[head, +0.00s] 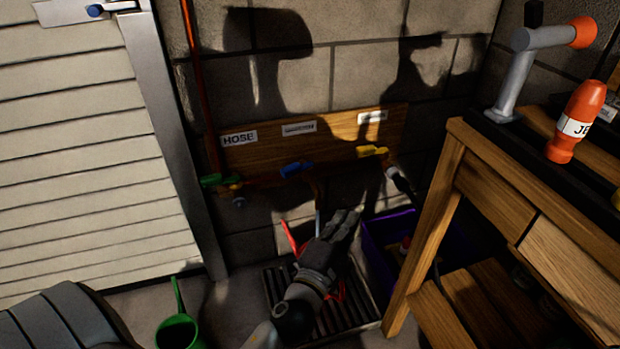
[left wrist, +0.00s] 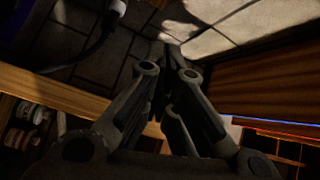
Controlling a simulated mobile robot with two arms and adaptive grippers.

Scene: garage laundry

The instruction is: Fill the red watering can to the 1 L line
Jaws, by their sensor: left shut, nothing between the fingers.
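The red watering can (head: 289,236) stands on the dark floor grate (head: 277,288), below the wall taps. My left gripper and forearm hide most of it, so its water level and 1 L line cannot be seen. A blue-handled tap (head: 296,169) is on the wooden board above it, between a green-handled tap (head: 220,181) and a yellow-handled tap (head: 372,151). My left gripper (head: 346,221) is shut and empty, in front of the can and below the taps in the picture. Its closed fingers (left wrist: 166,90) also show in the left wrist view. My right gripper is not in view.
The wooden board (head: 345,140) has a HOSE label (head: 239,138) above the green tap. A purple crate (head: 376,264) stands right of the grate. A wooden workbench (head: 452,160) with an orange bottle (head: 577,122) fills the right. A green watering can (head: 180,330) is at the lower left.

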